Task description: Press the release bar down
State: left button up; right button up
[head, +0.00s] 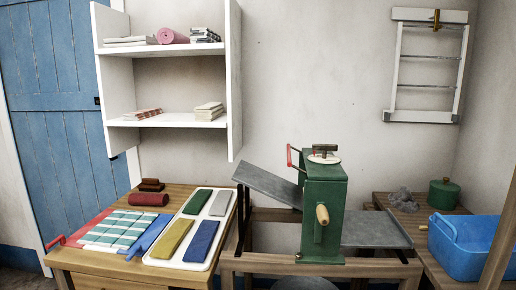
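A green mangle (325,205) stands on a wooden stand in the middle right. A thin red bar (293,150) sticks out at the upper left of its housing and looks like the release bar; it is raised, above the sloping grey board. A dark T-shaped handle (323,150) stands on a round white plate on top of the housing. A wooden crank grip (322,214) is on the front face. Neither of my grippers is in view.
A wooden table (120,267) at left holds folded cloths and a white tray (147,260) of coloured cloths. Grey boards slope from the mangle's left (268,184) and right (372,230). A blue tub (470,247) and green pot (443,194) stand at right. A white shelf (160,50) hangs behind.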

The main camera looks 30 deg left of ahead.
aim_at(289, 163)
jog(key=u, duration=0.45)
jog(key=i, duration=0.35)
jog(key=u, duration=0.45)
jog(key=k, duration=1.3)
jog(key=u, duration=0.8)
jog(key=i, duration=1.5)
jog(key=z, duration=0.85)
